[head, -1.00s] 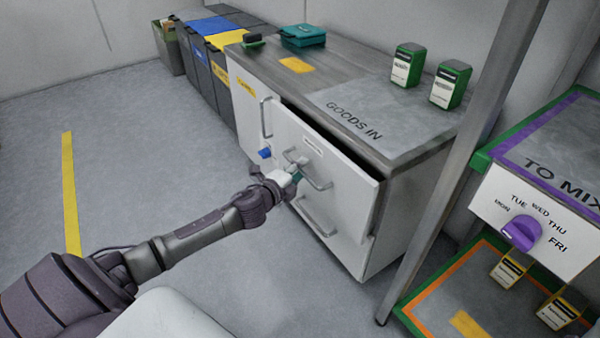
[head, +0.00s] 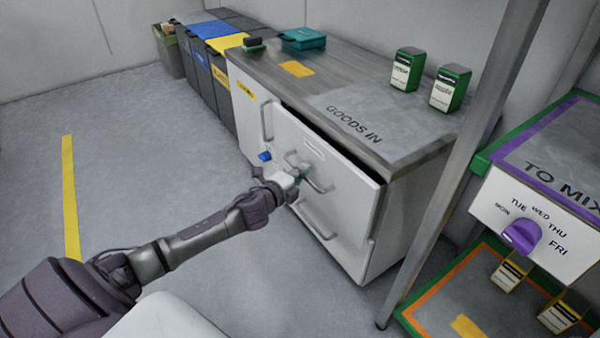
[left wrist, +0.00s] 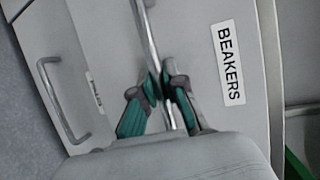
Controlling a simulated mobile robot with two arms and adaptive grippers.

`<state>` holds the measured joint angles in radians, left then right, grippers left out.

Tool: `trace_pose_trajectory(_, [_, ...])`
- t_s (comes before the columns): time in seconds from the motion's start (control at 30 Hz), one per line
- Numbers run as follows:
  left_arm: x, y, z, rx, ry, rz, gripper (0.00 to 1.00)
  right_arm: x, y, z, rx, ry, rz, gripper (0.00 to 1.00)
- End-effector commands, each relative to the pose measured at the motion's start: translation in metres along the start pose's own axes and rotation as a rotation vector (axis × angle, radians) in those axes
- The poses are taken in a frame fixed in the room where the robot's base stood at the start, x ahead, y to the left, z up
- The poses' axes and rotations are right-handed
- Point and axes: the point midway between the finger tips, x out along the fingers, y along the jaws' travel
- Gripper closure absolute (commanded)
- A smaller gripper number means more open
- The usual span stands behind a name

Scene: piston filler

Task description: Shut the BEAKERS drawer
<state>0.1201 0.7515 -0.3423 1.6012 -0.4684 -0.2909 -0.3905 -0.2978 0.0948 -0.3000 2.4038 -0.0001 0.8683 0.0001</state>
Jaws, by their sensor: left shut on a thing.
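The BEAKERS drawer (head: 346,193) is the upper drawer of the white cabinet in the head view. It stands partly open, with a dark gap below the worktop. Its label (left wrist: 229,64) reads BEAKERS in the left wrist view. Its metal bar handle (left wrist: 147,32) runs between the fingers of my left gripper (left wrist: 162,87), which is shut on it. In the head view my left gripper (head: 297,176) is at this handle (head: 322,186) and partly covers it. The drawer's inside is hidden. My right gripper is not in view.
Below is another drawer with its own handle (head: 318,222). A blue knob (head: 265,156) is on the cabinet to the left. Green-and-white containers (head: 450,88) stand on the GOODS IN worktop (head: 375,105). A metal post (head: 450,170) rises at the right. The floor at left is clear.

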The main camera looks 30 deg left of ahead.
Motion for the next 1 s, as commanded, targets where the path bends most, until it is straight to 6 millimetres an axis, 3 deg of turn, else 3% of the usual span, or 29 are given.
trace_pose_trajectory(0.23, [0.033, -0.008, -0.013, -0.003, -0.002, 0.001, 1.0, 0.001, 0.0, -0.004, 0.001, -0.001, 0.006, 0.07])
trace_pose_trajectory(0.57, [0.036, -0.009, -0.015, -0.002, -0.001, -0.001, 1.0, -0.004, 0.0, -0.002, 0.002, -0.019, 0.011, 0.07])
trace_pose_trajectory(0.6, [0.036, -0.009, -0.015, -0.002, -0.001, -0.001, 0.83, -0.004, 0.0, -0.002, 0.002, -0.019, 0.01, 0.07])
trace_pose_trajectory(0.73, [0.035, -0.009, -0.015, -0.001, 0.0, -0.001, 0.63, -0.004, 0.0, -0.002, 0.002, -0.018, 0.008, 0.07])
trace_pose_trajectory(1.0, [0.035, -0.009, -0.015, 0.0, 0.0, -0.001, 0.63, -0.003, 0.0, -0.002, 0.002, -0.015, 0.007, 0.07])
